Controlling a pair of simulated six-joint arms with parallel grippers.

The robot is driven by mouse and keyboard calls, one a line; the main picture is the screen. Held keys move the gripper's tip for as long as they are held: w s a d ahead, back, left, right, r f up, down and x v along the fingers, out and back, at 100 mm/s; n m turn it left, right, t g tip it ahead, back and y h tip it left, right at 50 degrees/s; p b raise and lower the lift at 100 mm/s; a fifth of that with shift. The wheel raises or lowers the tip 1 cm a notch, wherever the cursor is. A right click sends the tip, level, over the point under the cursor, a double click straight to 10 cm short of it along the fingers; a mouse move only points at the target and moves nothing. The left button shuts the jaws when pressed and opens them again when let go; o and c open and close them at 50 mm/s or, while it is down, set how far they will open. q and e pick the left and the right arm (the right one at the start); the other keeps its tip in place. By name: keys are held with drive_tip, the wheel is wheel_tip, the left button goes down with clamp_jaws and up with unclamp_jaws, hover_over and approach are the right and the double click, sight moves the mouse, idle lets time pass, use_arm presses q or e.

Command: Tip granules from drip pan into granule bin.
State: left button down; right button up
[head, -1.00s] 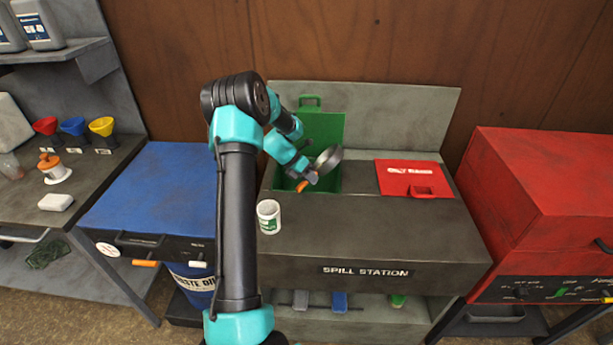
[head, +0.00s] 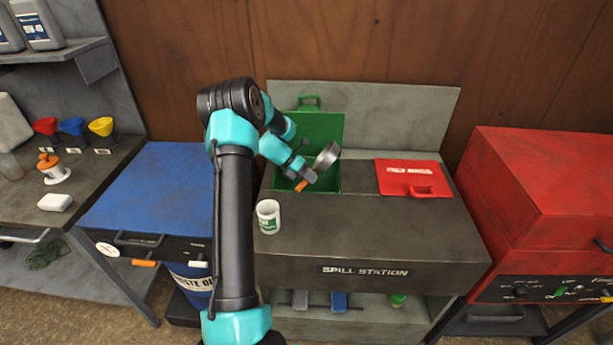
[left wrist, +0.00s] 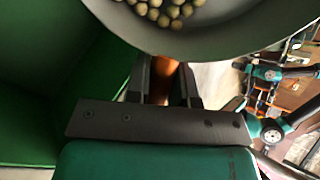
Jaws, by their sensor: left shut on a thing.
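The drip pan (head: 327,155) is a round grey metal pan with an orange handle (head: 301,186). It is steeply tilted over the green granule bin (head: 334,182), whose lid (head: 322,130) stands open behind it. My left gripper (head: 308,176) is shut on the pan's handle. In the left wrist view the pan (left wrist: 225,38) holds pale round granules (left wrist: 165,10). The bin's floor is hidden in the head view. My right gripper is not in view.
A red lid marked for rags (head: 413,178) lies closed right of the bin. A blue-topped cabinet (head: 155,185) is at left, a red one (head: 545,190) at right.

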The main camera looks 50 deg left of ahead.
use_arm(q)
drive_tip(key=shift+s+a+r+t+h, duration=0.1)
drive_tip(key=shift+t+h, duration=0.25)
drive_tip(key=shift+h, duration=0.25)
drive_tip(key=shift+a+r+t+h, duration=0.1)
drive_tip(key=shift+t+h, duration=0.25)
drive_tip(key=shift+h, duration=0.25)
idle(0.6)
drive_tip(key=shift+s+a+r+t+h, duration=0.1)
drive_tip(key=shift+s+a+t+h, duration=0.25)
drive_tip(key=shift+a+t+h, duration=0.25)
idle(0.6)
drive_tip(key=shift+n+t+h, duration=0.3)
drive_tip(key=shift+t+h, duration=0.1)
drive_tip(key=shift+h, duration=0.5)
wheel_tip(320, 180, up, 5)
drive_tip(key=shift+a+f, duration=0.1)
drive_tip(key=shift+f, duration=0.05)
